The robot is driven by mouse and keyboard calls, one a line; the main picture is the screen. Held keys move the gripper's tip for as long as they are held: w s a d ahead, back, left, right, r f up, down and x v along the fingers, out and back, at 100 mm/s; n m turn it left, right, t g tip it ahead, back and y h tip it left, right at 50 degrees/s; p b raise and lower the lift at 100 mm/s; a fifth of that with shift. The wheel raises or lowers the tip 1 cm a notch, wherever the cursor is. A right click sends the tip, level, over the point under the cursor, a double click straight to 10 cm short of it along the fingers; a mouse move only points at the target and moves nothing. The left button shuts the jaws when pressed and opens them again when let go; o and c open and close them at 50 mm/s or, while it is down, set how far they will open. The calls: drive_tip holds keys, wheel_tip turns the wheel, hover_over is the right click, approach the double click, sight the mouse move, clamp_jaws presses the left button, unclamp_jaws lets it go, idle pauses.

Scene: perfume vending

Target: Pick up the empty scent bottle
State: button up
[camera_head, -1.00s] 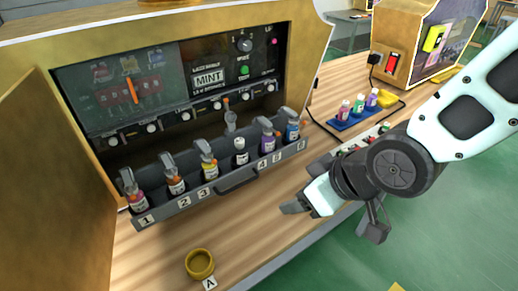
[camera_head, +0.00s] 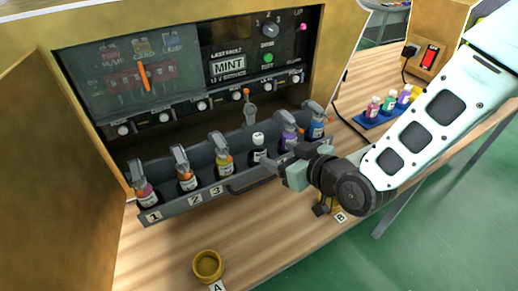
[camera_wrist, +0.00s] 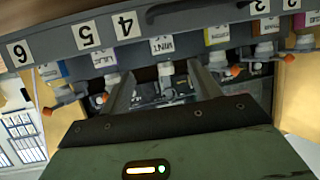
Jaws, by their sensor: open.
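Several scent bottles stand upright in a grey numbered tray (camera_head: 190,203) at the front of the machine. The slot-4 bottle (camera_head: 258,150) is dark with a white cap and lacks the grey sprayer top of its neighbours. A MINT label (camera_wrist: 162,45) shows between the fingers in the wrist view, matching the machine's MINT display (camera_head: 229,67). I cannot see fill levels. My gripper (camera_head: 275,163) is open and empty at the tray's front, near slots 4 and 5. In the wrist view its fingers (camera_wrist: 163,88) point at the middle of the tray, apart from each other.
Neighbouring bottles, such as the purple one (camera_head: 288,138) and the yellow-labelled one (camera_head: 222,158), stand close on both sides. A yellow cup (camera_head: 208,266) sits by card A (camera_head: 217,287). A blue rack (camera_head: 375,119) of small bottles is at right. The front table is mostly clear.

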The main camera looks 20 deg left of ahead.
sight(263, 149)
drive_tip(key=x, duration=0.3)
drive_tip(key=p+x, duration=0.1)
drive_tip(key=x, duration=0.5)
drive_tip(key=shift+s+a+f, duration=0.1)
drive_tip(key=shift+s+f, duration=0.05)
drive_tip(key=shift+s, duration=0.1)
drive_tip(key=c, duration=1.1)
